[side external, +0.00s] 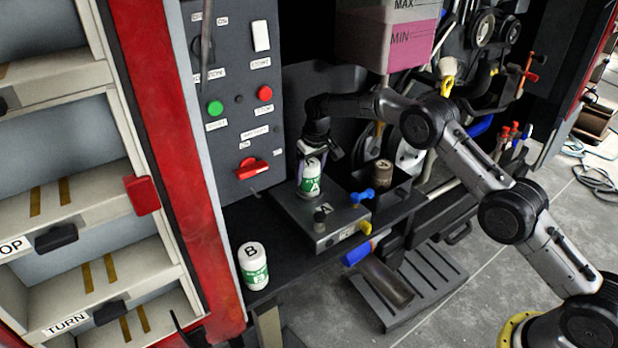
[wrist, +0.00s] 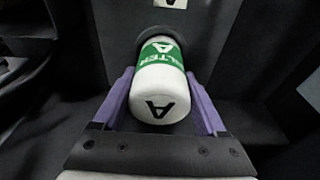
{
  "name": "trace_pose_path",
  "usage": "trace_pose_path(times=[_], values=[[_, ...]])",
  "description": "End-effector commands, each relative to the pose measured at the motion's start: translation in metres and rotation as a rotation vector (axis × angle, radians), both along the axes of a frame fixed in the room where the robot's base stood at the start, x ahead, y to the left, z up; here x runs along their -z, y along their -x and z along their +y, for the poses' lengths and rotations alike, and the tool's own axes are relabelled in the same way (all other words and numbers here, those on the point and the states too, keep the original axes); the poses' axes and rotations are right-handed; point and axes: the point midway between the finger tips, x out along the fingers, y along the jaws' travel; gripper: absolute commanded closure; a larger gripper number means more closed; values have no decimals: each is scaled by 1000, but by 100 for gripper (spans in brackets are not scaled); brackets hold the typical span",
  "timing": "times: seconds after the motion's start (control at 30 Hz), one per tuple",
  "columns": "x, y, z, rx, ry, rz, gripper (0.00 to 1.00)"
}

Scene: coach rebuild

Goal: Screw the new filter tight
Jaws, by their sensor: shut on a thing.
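A white and green filter (side external: 311,182) marked A stands upright on the grey filter block (side external: 325,228), which also bears a label A. My gripper (side external: 312,150) comes down over it from above and is shut on its upper part. In the wrist view the filter (wrist: 160,88) sits between the two purple fingers of my gripper (wrist: 162,100). Its far end meets a dark round seat; the thread there is hidden. A second white and green filter (side external: 252,266), marked B, stands upright on the dark shelf at the lower left, apart from my gripper.
A control panel (side external: 235,100) with green and red buttons and a red switch stands behind and left. A blue-handled valve (side external: 362,196) and a yellow one (side external: 365,228) are at the block's right side. A pink-filled tank (side external: 388,40) hangs above. A dark bin holds a brownish cylinder (side external: 382,170).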

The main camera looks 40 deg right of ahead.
Motion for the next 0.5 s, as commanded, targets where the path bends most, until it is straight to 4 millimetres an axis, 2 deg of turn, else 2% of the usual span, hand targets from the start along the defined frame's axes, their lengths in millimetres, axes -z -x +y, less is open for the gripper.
trace_pose_path(times=[0.03,0.2,0.33,0.5], values=[[0,0,0,0,0,1,70],[-2,-1,0,0,0,-3,100],[-2,-1,0,49,0,-4,100],[-2,-1,0,226,0,-5,100]])
